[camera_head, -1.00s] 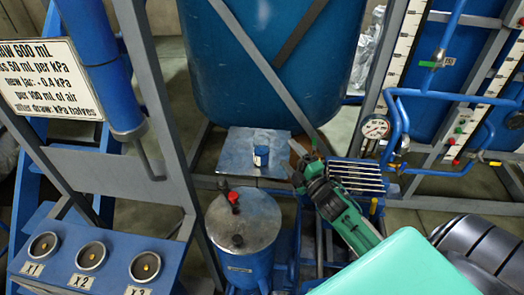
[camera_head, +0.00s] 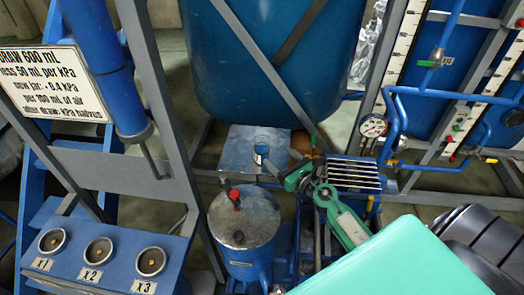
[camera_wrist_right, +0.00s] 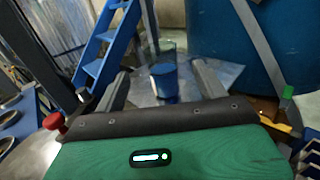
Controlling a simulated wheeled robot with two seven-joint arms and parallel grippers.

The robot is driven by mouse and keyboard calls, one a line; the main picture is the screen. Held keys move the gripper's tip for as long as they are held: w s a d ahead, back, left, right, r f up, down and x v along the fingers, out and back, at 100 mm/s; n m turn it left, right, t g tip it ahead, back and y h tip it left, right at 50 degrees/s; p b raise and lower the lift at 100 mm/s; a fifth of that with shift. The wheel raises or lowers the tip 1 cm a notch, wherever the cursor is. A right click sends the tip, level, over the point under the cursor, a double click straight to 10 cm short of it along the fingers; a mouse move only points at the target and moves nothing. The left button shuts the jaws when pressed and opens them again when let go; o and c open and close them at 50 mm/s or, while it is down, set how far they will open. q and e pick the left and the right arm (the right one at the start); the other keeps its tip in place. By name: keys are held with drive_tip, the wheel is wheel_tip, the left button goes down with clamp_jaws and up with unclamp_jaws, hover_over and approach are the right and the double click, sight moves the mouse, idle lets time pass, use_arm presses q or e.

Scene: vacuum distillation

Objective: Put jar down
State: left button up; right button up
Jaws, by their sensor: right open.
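The jar (camera_head: 262,152), small and blue with a pale label, stands upright on a square metal plate (camera_head: 236,150) in front of the big blue tank. My right gripper (camera_head: 272,170) is close to the jar at its lower right. It is open. In the right wrist view the jar (camera_wrist_right: 164,84) shows in the gap between the two spread fingers (camera_wrist_right: 162,80), with clear space on both sides. I cannot tell whether the fingertips reach around it or stop short of it. My left gripper is not in view.
A blue vessel with a metal lid and red knob (camera_head: 243,218) stands in front of the plate. A slatted rack (camera_head: 354,174) is to the right. A diagonal grey frame bar (camera_head: 262,62) crosses above the plate. A panel with round sockets (camera_head: 98,252) is at left.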

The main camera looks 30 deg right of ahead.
approach(258, 138)
drive_tip(key=w, duration=0.3)
drive_tip(key=shift+w+a+r+p, duration=0.15)
drive_tip(key=shift+a+p, duration=0.1)
drive_tip(key=shift+p, duration=0.15)
drive_tip(key=shift+w+a+f+p, duration=0.1)
drive_tip(key=shift+w+a, duration=0.05)
drive_tip(key=shift+w, duration=0.9)
drive_tip(key=shift+w+a+f+p, duration=0.1)
drive_tip(key=shift+w+a, duration=0.05)
drive_tip(key=shift+w, duration=0.85)
drive_tip(key=shift+w+a+f+p, duration=0.1)
drive_tip(key=shift+w+a, duration=0.05)
drive_tip(key=shift+w, duration=0.9)
drive_tip(key=shift+s, duration=0.1)
drive_tip(key=c, duration=1.3)
drive_tip(key=shift+r, duration=0.1)
